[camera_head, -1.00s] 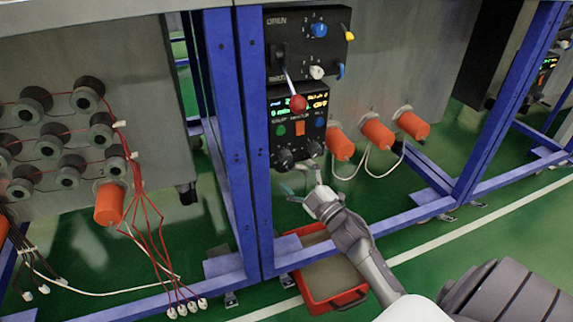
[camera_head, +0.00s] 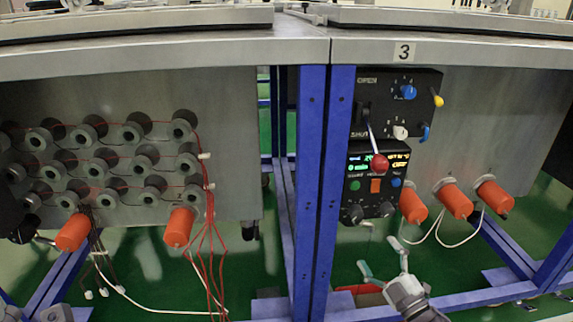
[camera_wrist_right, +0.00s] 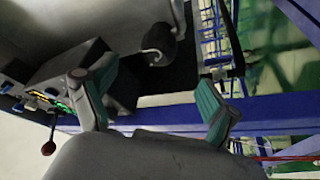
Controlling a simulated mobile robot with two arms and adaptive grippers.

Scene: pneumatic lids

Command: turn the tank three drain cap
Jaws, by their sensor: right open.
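A plate marked 3 (camera_head: 404,51) sits on the rim above the right-hand grey tank (camera_head: 480,130). A small dark fitting (camera_head: 366,223) shows just under the control box; I cannot tell if it is the drain cap. In the right wrist view a dark, round, knob-like piece (camera_wrist_right: 160,40) sticks out of the tank underside near the box, ahead of the fingers and apart from them. My right gripper (camera_head: 382,257) is open and empty, below the control box; its two green-padded fingers also show in the wrist view (camera_wrist_right: 155,88). My left gripper is not clearly visible.
The control box (camera_head: 376,178) has a red-ball lever (camera_head: 379,165) and knobs. Several orange cylinders (camera_head: 455,201) with white cables hang beside it. Blue frame posts (camera_head: 327,190) stand left of my gripper. A red tray (camera_head: 358,289) lies on the green floor below.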

